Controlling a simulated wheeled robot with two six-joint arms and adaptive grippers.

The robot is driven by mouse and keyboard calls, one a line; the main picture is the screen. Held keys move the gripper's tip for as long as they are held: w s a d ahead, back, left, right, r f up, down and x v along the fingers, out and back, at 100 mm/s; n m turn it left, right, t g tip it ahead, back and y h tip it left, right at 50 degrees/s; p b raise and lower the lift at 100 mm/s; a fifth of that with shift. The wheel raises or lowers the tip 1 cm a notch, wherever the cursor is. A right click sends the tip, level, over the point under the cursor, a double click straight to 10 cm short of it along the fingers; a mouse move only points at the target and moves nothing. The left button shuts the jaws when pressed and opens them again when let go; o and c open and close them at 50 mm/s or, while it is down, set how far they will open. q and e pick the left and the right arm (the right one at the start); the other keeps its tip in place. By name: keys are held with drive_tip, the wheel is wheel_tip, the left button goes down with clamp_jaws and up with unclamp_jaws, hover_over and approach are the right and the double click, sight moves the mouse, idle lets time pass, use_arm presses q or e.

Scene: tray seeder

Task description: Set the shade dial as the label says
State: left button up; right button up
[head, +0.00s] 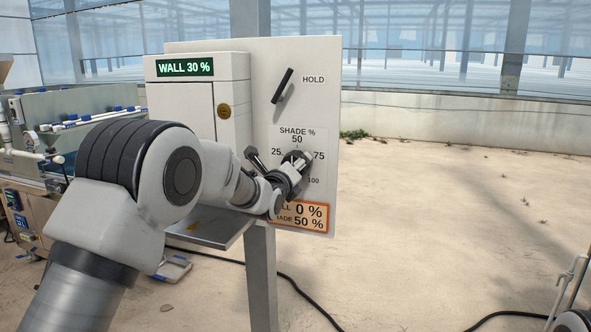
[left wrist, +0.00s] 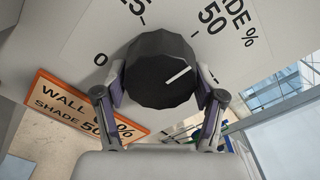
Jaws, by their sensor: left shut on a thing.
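The black shade dial (head: 297,157) is on the upright white panel (head: 316,55), with 25, 50, 75 and 100 readable around it in the head view. My left gripper (head: 288,172) is shut on the dial. In the left wrist view, the fingers of my left gripper (left wrist: 160,88) grip opposite sides of the dial (left wrist: 155,63). The dial's white pointer line appears turned a little past 50, away from 25; the exact reading is unclear. The orange-framed label (head: 303,216) below reads SHADE 50 %, and WALL 0 % above it, partly covered. My right gripper is out of view.
A white box with a green display (head: 185,67) reading WALL 30 % stands left of the dial. A black lever (head: 282,85) marked HOLD is above it. A grey shelf (head: 210,228) juts out below the box. Seeder machinery stands at left; the floor at right is mostly clear.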

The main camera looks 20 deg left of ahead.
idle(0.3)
use_arm(q)
drive_tip(key=o, duration=1.1)
drive_tip(key=s, duration=1.2)
drive_tip(key=shift+a, duration=0.2)
